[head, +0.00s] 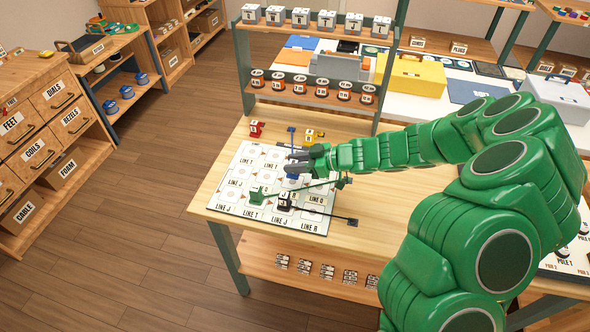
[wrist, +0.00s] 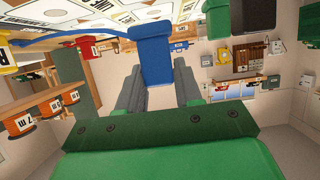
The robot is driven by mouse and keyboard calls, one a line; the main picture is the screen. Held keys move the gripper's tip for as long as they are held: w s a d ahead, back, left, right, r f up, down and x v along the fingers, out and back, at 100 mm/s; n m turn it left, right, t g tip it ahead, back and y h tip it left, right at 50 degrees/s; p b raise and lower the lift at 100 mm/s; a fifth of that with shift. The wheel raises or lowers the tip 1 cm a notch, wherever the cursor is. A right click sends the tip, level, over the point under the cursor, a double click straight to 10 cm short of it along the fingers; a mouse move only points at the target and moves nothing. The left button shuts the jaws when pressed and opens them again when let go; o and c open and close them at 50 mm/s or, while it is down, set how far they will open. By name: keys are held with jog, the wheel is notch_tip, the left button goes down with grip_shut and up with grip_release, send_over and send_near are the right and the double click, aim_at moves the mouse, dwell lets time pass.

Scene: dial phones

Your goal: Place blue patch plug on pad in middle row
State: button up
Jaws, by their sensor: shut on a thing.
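The blue patch plug (wrist: 150,55) sits between the two fingers of my gripper (wrist: 158,85) in the wrist view. The board carries pads with LINE labels in rows. My gripper and the plug cover part of the upper and middle rows. I cannot tell whether the plug touches a pad.
A green plug (head: 257,194) and a black plug (head: 285,201) stand on the lower part of the board. A red plug (head: 256,128) and a yellow plug (head: 311,135) are behind it. A shelf rack (head: 245,75) rises at the back. The wooden table (head: 385,200) is largely clear at right.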

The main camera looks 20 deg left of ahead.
jog(key=shift+a+f, duration=0.1)
jog(key=shift+f, duration=1.5)
jog(key=o, duration=1)
jog(key=shift+f, duration=0.1)
jog(key=shift+o, duration=0.2)
jog(key=shift+d+r, duration=0.2)
jog(key=v, duration=1.1)
jog(key=shift+d, duration=0.35)
jog(key=shift+r, duration=0.1)
